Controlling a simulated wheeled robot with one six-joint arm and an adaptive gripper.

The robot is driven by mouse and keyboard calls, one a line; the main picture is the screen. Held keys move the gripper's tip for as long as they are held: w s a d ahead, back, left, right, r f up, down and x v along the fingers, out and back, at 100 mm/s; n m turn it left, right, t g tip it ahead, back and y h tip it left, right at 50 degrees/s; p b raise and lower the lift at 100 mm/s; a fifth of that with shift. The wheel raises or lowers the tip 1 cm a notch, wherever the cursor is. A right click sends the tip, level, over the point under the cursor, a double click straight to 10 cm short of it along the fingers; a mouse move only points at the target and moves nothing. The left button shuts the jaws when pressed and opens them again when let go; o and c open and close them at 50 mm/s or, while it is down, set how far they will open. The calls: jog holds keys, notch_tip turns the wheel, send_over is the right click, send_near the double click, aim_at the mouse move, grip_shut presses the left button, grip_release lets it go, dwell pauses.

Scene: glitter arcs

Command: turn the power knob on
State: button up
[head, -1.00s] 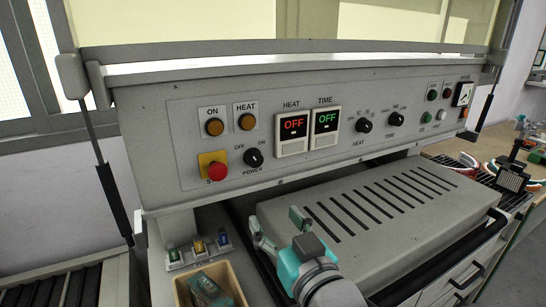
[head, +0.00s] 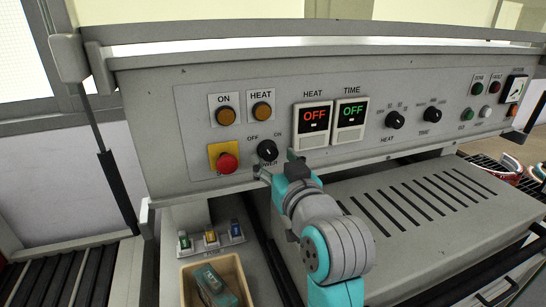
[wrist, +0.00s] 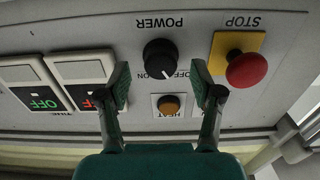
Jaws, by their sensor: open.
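The black power knob (head: 267,151) sits on the grey panel between the OFF and ON labels, right of the red stop button. Its white mark points up and to the left, toward OFF. In the wrist view the power knob (wrist: 160,59) appears upside down, ahead of and between the two fingertips. My gripper (head: 278,168) is open just in front of the panel, slightly below and right of the knob. In the wrist view my gripper (wrist: 159,85) has its fingers spread on both sides of the knob, with no clear contact. The displays (head: 314,118) read OFF.
The red stop button (head: 227,163) on its yellow plate is close left of the knob. Orange lamps (head: 226,116) are above it. A bin (head: 213,292) and small fuses (head: 210,236) lie below. A slotted grey cover (head: 420,205) is at the right.

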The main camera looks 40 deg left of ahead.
jog(key=shift+x, duration=0.75)
jog(key=c, duration=1.2)
jog(key=shift+o, duration=0.2)
jog(key=shift+m, duration=0.4)
jog(key=m, duration=0.5)
jog(key=shift+m, duration=0.4)
jog(key=m, duration=0.5)
jog(key=shift+m, duration=0.3)
